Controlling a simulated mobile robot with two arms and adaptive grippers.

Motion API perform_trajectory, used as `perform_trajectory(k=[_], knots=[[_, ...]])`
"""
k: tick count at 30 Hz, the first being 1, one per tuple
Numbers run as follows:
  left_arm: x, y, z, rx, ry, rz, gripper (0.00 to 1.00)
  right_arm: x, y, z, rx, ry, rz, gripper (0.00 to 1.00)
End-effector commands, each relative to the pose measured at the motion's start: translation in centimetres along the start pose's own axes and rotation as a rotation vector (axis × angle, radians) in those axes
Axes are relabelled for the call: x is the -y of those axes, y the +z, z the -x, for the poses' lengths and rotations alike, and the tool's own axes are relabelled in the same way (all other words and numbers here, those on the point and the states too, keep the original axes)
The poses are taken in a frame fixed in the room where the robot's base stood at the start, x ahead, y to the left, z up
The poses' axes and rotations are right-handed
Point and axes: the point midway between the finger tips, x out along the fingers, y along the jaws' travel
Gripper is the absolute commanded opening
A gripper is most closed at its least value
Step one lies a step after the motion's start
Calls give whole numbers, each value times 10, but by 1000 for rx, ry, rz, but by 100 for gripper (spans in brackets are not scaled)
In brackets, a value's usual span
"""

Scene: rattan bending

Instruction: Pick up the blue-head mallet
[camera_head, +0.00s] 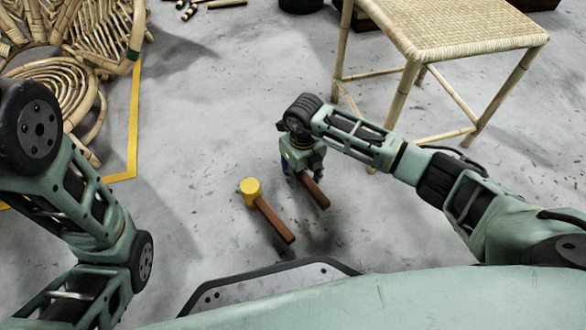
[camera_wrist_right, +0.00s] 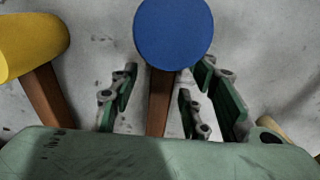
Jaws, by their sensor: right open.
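The blue-head mallet lies on the grey floor with its brown handle (camera_head: 314,190) pointing to the lower right in the head view. Its blue head is mostly hidden there behind my right gripper (camera_head: 300,162). In the right wrist view the round blue head (camera_wrist_right: 173,34) fills the top middle. My right gripper (camera_wrist_right: 163,105) is open there, with its green fingers on both sides of the brown handle. I cannot tell whether they touch it. My left arm shows at the left of the head view, but its gripper is out of the picture.
A yellow-head mallet (camera_head: 251,191) lies just left of the blue one. A woven rattan stool (camera_head: 468,43) stands at the upper right. Rattan furniture (camera_head: 62,88) sits inside a yellow floor line (camera_head: 133,125) at the left. The floor between is mostly clear.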

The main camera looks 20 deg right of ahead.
Motion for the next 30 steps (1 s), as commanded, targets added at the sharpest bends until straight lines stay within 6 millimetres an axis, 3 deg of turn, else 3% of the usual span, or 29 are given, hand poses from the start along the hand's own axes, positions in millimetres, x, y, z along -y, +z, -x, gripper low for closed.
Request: perform_trajectory(k=[6, 20, 30], knots=[[0, 0, -1, 0, 0, 0, 40, 0, 0, 1, 0, 0, 0, 41], [0, 0, -1, 0, 0, 0, 40, 0, 0, 1, 0, 1, 0, 1], [0, 1, -1, 1, 0, 0, 40, -1, 1, 2, 2, 2, 1, 0]])
